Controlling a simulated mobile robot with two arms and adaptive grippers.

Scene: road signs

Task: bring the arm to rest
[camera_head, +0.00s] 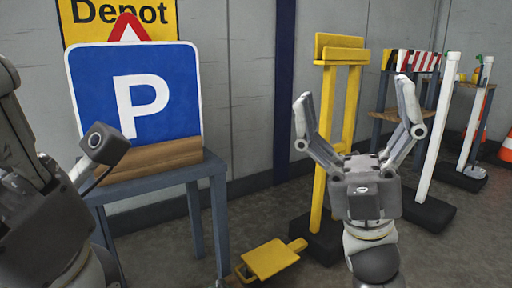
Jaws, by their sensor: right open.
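My right gripper (355,125) points up at the centre right, with its two fingers spread wide and nothing between them. It stands in front of a yellow frame (318,150). My left gripper shows in part at the left edge; one finger (100,148) reaches toward the blue parking sign.
A blue parking sign (180,88) stands in a wooden block on a grey table (160,185). A yellow plate (268,260) lies on the floor.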

